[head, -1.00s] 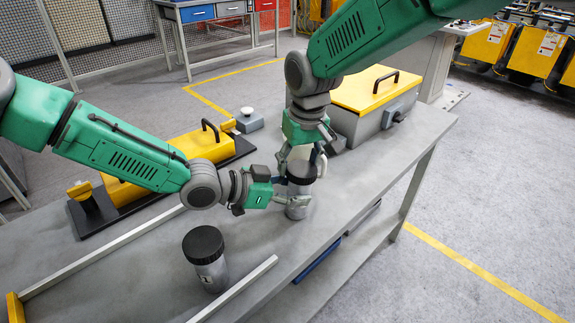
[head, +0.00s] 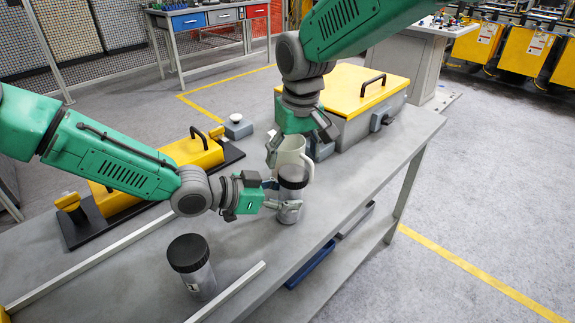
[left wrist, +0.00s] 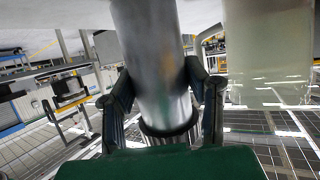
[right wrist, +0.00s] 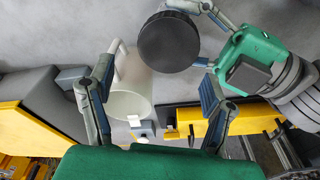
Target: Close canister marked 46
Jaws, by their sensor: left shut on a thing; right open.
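My left gripper (head: 285,206) is shut on a grey metal canister (head: 289,212) and holds it around its body, upright at the bench. A dark lid (head: 293,177) sits on top of this canister; whether it is fully tight I cannot tell. The canister fills the middle of the left wrist view (left wrist: 153,60), between the fingers. No number on it is readable. My right gripper (head: 300,145) is open and empty above and behind the lid. In the right wrist view the lid (right wrist: 168,42) lies beyond the fingers. A second black-lidded canister (head: 197,277) stands nearer; its label is unclear.
A white mug (head: 292,152) stands close behind the held canister, under my right gripper. A yellow-lidded grey box (head: 345,125) is behind to the right. A yellow handled unit (head: 160,165) lies on a black base. A metal rail (head: 228,293) runs beside the second canister.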

